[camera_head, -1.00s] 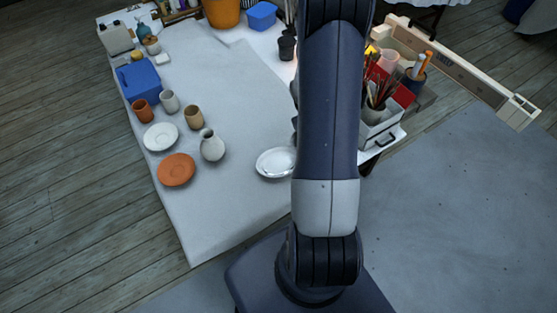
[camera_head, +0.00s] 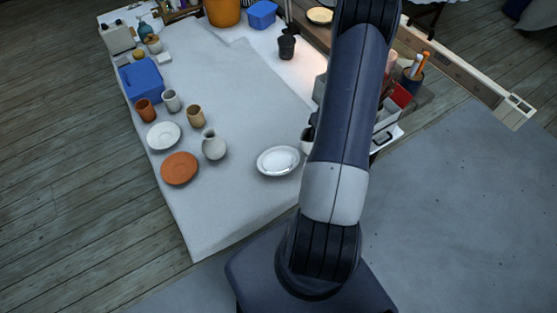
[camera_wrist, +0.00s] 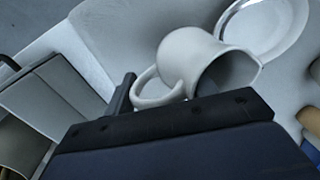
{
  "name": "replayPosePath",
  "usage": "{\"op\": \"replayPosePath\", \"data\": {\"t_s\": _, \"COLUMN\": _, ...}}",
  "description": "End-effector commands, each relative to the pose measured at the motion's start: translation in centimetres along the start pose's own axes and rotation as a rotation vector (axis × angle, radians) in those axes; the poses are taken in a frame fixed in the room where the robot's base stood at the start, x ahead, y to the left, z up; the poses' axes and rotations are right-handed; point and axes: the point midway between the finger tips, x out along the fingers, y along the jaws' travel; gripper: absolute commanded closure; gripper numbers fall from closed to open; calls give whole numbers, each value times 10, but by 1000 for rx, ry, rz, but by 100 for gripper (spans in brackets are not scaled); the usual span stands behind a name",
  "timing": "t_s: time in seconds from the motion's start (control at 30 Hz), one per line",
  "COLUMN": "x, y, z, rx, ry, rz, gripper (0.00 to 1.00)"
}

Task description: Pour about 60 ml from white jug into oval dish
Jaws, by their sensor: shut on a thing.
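The white jug (camera_wrist: 190,55) fills the middle of the wrist view, with its looped handle (camera_wrist: 150,95) towards the gripper and its dark open mouth to the right. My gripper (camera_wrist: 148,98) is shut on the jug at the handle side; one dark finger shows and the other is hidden. The white oval dish (camera_head: 278,161) lies near the table's right edge. It also shows in the wrist view (camera_wrist: 284,47), beyond the jug. In the head view my arm hides the gripper, and a small pale piece beside it (camera_head: 307,142) may be the jug. I see no liquid.
A grey-white vase (camera_head: 214,147), an orange plate (camera_head: 180,168), a white plate (camera_head: 163,136) and several cups stand left of the dish. A black pot (camera_head: 287,48) stands further back. The cloth-covered table front (camera_head: 225,215) is clear.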

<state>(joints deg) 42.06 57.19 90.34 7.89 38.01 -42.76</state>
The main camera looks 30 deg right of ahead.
Motion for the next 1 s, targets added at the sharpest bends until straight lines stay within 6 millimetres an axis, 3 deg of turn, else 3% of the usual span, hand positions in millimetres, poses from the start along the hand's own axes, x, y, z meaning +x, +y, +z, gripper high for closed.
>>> {"op": "replayPosePath", "data": {"t_s": 0.5, "x": 12, "y": 21, "z": -1, "rx": -3, "ry": 15, "rz": -244, "gripper": 88}}
{"op": "replayPosePath", "data": {"t_s": 1.0, "x": 11, "y": 22, "z": -1, "rx": -6, "ry": 17, "rz": -272, "gripper": 88}}
